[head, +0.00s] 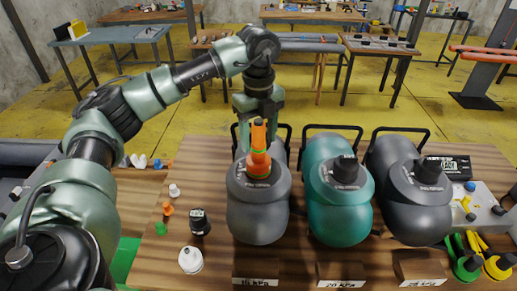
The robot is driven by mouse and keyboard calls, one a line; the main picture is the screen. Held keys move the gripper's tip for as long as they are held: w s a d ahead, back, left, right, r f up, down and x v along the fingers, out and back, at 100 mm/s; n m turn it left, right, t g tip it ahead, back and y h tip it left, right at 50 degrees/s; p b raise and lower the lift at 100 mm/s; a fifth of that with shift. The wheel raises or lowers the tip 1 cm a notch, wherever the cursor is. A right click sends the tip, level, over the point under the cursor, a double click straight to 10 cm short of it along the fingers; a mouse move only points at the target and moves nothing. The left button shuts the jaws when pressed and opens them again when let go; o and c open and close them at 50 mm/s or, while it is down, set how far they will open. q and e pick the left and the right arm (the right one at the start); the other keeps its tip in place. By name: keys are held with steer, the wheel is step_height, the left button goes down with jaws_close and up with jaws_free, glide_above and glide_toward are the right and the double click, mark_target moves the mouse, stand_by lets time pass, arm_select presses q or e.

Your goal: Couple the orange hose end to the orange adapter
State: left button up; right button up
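An upright orange piece (258,163) stands on top of the grey pump (257,210) at the left of the row. It is wide at the bottom and narrows to an orange upper part with a green band. I cannot tell whether this is one piece or a hose end and an adapter together. My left gripper (258,128) points down at the upper part, close to or around it. Its fingertips are partly hidden, so its opening is unclear. A small orange fitting (167,209) lies on the table to the left. My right gripper is not in view.
A teal pump (338,208) and a dark grey pump (410,200) stand to the right. Green (466,264) and yellow (498,265) hose ends lie at the right edge. A black fitting (200,224) and a white one (190,260) stand left. Labelled blocks line the front.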

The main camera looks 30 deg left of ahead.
mark_target(259, 120)
arm_select(q)
step_height(259, 120, up, 7)
steer(key=shift+f+b, duration=0.1)
steer(key=shift+b, duration=0.55)
steer(key=shift+r, duration=0.55)
